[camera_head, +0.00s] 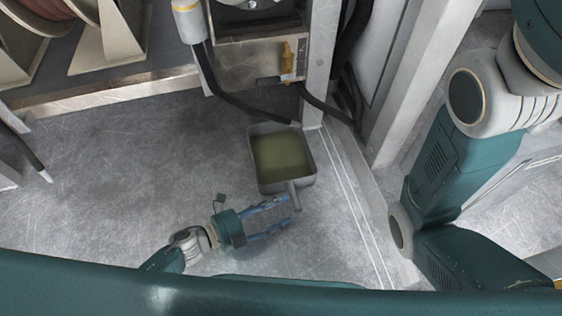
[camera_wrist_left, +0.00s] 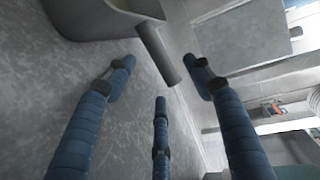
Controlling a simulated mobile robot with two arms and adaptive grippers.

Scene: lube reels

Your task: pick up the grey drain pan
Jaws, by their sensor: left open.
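The grey drain pan (camera_head: 312,168) sits on the metal floor below the cabinet, with greenish liquid in it. Its short handle (camera_head: 293,195) points toward me. My left gripper (camera_head: 292,209) is open, its blue fingers reaching from the left to beside the handle. In the left wrist view the pan (camera_wrist_left: 88,24) is at the top left, and its handle (camera_wrist_left: 158,52) shows between and beyond the tips of the open fingers (camera_wrist_left: 160,85). I cannot tell whether any finger touches the handle. My right gripper is not in view; only my right arm shows on the right.
A cabinet with a yellow valve handle (camera_head: 287,60) stands behind the pan. Black hoses (camera_head: 240,104) hang close behind it. A metal post (camera_head: 320,60) rises at the pan's back right. Reels on stands (camera_head: 110,40) are at the back left. The floor (camera_head: 130,165) left of the pan is clear.

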